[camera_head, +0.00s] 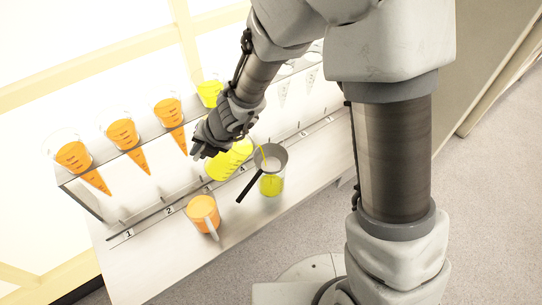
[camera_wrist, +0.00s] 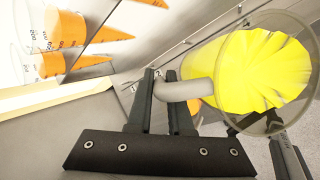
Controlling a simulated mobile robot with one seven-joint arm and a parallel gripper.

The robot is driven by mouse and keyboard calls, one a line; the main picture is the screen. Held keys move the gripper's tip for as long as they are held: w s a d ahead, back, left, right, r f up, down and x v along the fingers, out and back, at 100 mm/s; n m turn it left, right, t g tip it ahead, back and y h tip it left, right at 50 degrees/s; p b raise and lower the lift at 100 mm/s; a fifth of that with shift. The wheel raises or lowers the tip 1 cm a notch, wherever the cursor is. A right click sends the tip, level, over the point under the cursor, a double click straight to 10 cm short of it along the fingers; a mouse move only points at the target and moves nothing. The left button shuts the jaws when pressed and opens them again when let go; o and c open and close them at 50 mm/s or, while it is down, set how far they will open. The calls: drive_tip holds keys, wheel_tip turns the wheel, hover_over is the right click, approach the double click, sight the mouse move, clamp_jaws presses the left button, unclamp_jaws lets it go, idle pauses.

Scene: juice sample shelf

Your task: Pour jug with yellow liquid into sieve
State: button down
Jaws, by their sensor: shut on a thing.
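The jug with yellow liquid (camera_head: 229,160) is tilted toward the sieve, with a thin yellow stream at its lip. My gripper (camera_head: 207,147) is shut on the jug's handle. In the wrist view my gripper (camera_wrist: 168,88) pinches the grey handle (camera_wrist: 190,89), and the jug (camera_wrist: 245,72) shows its yellow liquid lying slanted toward the rim. The grey sieve (camera_head: 279,153), with a black handle (camera_head: 250,187), sits on top of a clear container (camera_head: 271,186) that has yellow liquid in it. The sieve's inside is partly hidden.
An orange jug (camera_head: 203,213) stands on the bench (camera_head: 150,268) to the left. Behind, a rack holds several orange cones (camera_head: 122,133), a yellow cone (camera_head: 210,91) and clear ones (camera_head: 283,93) at right. My arm hides part of the rack. The bench's front left is clear.

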drive_tip(key=shift+w+d+r+y+b, duration=0.15)
drive_tip(key=shift+d+r+y+b, duration=0.45)
drive_tip(key=shift+y+b, duration=0.35)
idle(1.1)
drive_tip(key=shift+w+d+r+m+g+y+b, duration=0.15)
drive_tip(key=shift+d+m+y+b, duration=0.2)
drive_tip(key=shift+y+b, duration=0.35)
drive_tip(key=shift+w+d+m+g+y+b, duration=0.15)
drive_tip(key=shift+d+y+b, duration=0.35)
drive_tip(key=shift+b, duration=0.3)
idle(3.3)
drive_tip(key=shift+s+a, duration=0.1)
drive_tip(key=shift+s, duration=0.05)
drive_tip(key=shift+s+a+r+h+p, duration=0.15)
drive_tip(key=shift+a+r+h+p, duration=0.3)
drive_tip(key=shift+p, duration=0.65)
drive_tip(key=shift+s+a+n+h+p, duration=0.1)
drive_tip(key=shift+a+n+h+p, duration=0.3)
drive_tip(key=shift+p, duration=0.45)
drive_tip(key=shift+s+a+f+h+p, duration=0.15)
drive_tip(key=shift+f+h+p, duration=0.2)
drive_tip(key=shift+h+p, duration=0.15)
drive_tip(key=shift+a+f+h, duration=0.15)
drive_tip(key=shift+f+h, duration=0.2)
drive_tip(key=shift+h, duration=0.05)
drive_tip(key=shift+f, duration=0.2)
